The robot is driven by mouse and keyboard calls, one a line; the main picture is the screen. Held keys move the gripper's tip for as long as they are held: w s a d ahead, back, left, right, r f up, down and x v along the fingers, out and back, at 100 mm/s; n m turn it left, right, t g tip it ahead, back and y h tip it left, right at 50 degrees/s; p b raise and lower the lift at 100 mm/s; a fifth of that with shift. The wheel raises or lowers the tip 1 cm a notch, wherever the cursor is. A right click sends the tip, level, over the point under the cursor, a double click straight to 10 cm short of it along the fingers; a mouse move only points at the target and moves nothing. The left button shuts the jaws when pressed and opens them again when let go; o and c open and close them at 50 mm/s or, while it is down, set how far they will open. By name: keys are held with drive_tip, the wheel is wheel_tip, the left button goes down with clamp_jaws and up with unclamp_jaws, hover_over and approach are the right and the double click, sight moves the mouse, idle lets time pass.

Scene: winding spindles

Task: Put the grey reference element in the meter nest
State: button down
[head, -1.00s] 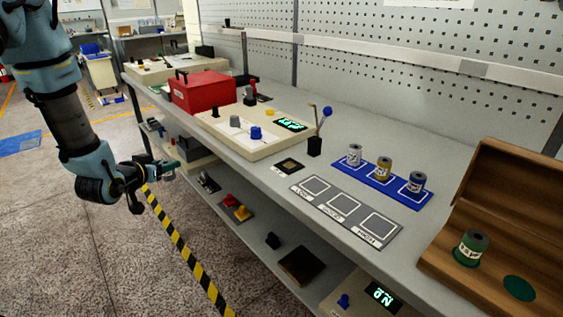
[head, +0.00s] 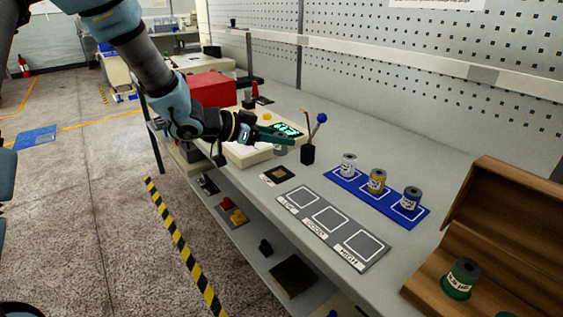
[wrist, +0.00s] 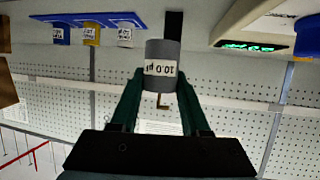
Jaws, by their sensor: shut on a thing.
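My gripper (head: 284,142) is shut on the grey reference element (wrist: 162,62), a short grey cylinder with a white label reading about 10.0, seen between the fingertips in the wrist view. In the head view the element (head: 280,150) is a small grey patch under the fingertips, largely covered. The cream meter (head: 247,157) with a lit green display (head: 287,130) stands behind and left of the gripper. My arm covers much of its top, and I cannot make out the nest. The wrist view shows the meter's display (wrist: 252,45) and blue knob (wrist: 308,36), apart from the element.
A dark cup with upright tools (head: 308,154) stands close right of the gripper. A dark square pad (head: 278,175) and a grey three-square plate (head: 332,222) lie nearer. A blue tray (head: 345,182) holds three spools. A wooden box (head: 430,290) is at right, a red box (head: 210,90) behind.

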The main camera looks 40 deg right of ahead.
drive_tip(key=shift+f+p, duration=0.35)
drive_tip(key=shift+f, duration=2.7)
drive_tip(key=shift+f, duration=0.1)
drive_tip(key=shift+c, duration=1.9)
unclamp_jaws()
